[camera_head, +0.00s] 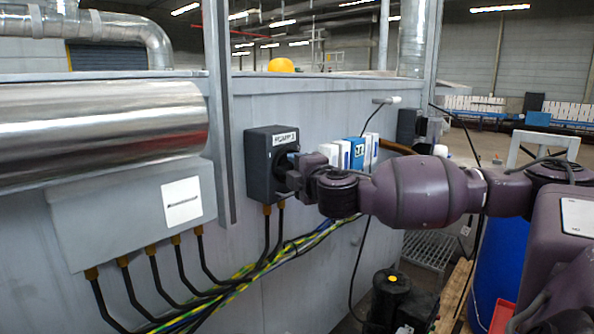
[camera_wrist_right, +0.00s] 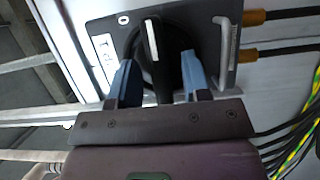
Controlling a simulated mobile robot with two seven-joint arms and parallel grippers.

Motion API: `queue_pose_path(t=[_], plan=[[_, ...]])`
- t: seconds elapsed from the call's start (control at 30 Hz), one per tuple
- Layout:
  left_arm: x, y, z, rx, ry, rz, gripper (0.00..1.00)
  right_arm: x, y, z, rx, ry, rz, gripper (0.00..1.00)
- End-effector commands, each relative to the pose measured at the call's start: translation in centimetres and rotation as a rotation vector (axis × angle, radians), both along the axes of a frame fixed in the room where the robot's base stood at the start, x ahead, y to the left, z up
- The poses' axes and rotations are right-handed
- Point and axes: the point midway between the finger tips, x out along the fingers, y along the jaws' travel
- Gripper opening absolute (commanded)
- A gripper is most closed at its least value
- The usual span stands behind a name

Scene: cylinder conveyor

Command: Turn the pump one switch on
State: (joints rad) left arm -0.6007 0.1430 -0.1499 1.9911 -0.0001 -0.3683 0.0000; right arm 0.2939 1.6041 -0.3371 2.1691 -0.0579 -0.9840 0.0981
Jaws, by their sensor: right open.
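The pump switch is a dark grey box (camera_head: 262,180) on the grey metal wall in the head view, with a small white label on its upper part. In the right wrist view its grey face (camera_wrist_right: 200,22) carries a round black knob with a raised grip (camera_wrist_right: 152,40), marked by a white line running up and down the picture. A "0" mark is beside the knob, up and left of it. My right gripper (camera_head: 298,172) is at the box front. Its blue fingers (camera_wrist_right: 157,66) are open on either side of the grip, with gaps visible. My left gripper is not in view.
A silver pipe (camera_head: 100,130) and a grey panel (camera_head: 130,215) are left of the switch. Blue-and-white boxes (camera_head: 355,153) are just right. Cables (camera_head: 285,250) run below. A metal loop (camera_wrist_right: 226,50) stands beside the knob. A blue barrel (camera_head: 500,265) is at right.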

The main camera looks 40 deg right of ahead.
Motion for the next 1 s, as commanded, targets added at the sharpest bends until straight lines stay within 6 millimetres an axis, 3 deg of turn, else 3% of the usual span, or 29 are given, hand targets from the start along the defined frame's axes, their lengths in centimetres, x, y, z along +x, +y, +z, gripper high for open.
queue_pose_path(t=[0.27,0.57,1.0], plan=[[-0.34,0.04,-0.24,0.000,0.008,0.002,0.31,0.05,-0.01,-0.02,0.000,0.000,0.000,0.44],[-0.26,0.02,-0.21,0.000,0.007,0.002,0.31,0.04,0.00,-0.02,0.000,0.000,0.001,0.00],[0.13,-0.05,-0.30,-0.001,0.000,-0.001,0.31,0.05,0.00,-0.21,-0.087,-0.007,0.001,0.00]])
